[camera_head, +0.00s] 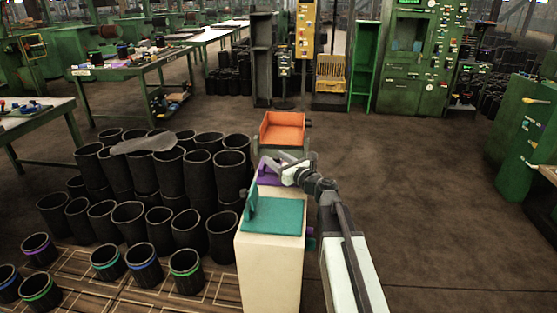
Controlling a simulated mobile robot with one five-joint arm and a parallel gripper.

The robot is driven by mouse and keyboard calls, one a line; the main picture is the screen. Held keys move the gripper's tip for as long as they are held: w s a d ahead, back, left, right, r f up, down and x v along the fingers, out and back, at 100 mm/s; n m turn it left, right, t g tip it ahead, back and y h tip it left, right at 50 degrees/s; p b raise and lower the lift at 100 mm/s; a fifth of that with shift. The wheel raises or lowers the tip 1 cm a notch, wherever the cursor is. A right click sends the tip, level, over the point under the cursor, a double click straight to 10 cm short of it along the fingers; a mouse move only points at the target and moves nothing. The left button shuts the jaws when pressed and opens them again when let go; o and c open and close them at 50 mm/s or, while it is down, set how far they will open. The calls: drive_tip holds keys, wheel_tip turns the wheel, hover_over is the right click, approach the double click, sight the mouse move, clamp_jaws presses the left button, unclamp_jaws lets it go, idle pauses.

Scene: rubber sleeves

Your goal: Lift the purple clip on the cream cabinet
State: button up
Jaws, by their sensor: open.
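The cream cabinet (268,265) stands in the middle foreground. The purple clip (268,180) is at the far end of its top, behind a teal clip (275,217) with an upright plate. My gripper (272,168) comes in from the right, with its fingers at the purple clip. The fingers are small and partly overlap the clip, so I cannot tell whether they touch it. My gripper is open. Part of the purple clip is hidden by my gripper and by the teal clip's upright plate.
An orange open-fronted tray (283,130) stands just beyond the cabinet. Black rubber sleeves (130,220) crowd the floor on the left, some with coloured bands. A green workbench (130,70) stands at the back left. The floor to the right is clear up to a green cabinet (525,135).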

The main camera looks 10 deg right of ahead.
clamp_jaws()
drive_tip(key=shift+d, duration=0.15)
drive_tip(key=shift+r, duration=0.1)
